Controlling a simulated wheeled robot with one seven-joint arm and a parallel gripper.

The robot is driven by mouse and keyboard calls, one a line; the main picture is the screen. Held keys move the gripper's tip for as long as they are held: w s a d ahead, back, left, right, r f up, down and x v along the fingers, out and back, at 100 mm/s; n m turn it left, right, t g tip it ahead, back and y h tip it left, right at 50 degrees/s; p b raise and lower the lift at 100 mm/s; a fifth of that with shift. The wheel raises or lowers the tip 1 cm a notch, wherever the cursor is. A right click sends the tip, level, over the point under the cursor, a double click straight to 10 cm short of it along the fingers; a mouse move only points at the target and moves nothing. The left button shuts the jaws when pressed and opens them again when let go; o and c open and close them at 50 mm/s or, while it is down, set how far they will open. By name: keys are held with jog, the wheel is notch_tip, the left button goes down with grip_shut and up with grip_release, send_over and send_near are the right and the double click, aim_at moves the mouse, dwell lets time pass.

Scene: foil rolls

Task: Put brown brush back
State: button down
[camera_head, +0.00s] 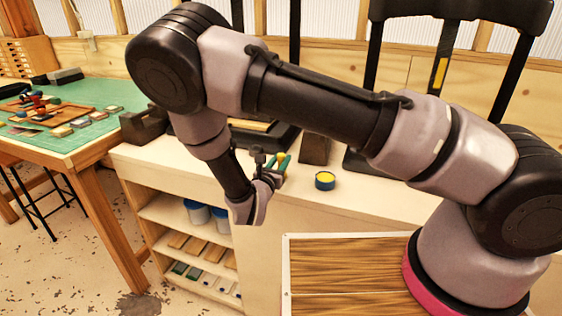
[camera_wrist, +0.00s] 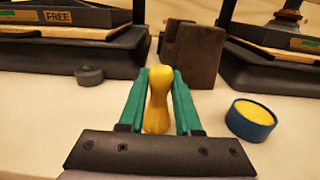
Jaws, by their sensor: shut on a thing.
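My gripper (camera_wrist: 160,74) has green fingers, closed on both sides of a yellow-tan rounded handle (camera_wrist: 157,102). The handle stands roughly upright in the wrist view, and its other end is hidden, so I cannot tell its brush part or whether it touches the counter. In the head view my gripper (camera_head: 279,163) is over the pale counter, left of a blue tin. A dark brown block-shaped holder (camera_wrist: 193,56) stands just beyond the fingers, slightly right. It also shows in the head view (camera_head: 315,151). No other brush is clearly visible.
The blue tin with yellow contents (camera_wrist: 252,118) stands right of my gripper. A small dark round object (camera_wrist: 90,76) is at left. Black presses (camera_wrist: 70,45) stand behind on both sides. A green-topped table (camera_head: 75,118) is far left. Open shelves (camera_head: 190,240) are below the counter.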

jog(key=shift+f, duration=0.2)
jog(key=c, duration=0.6)
grip_release()
jog(key=shift+r, duration=0.1)
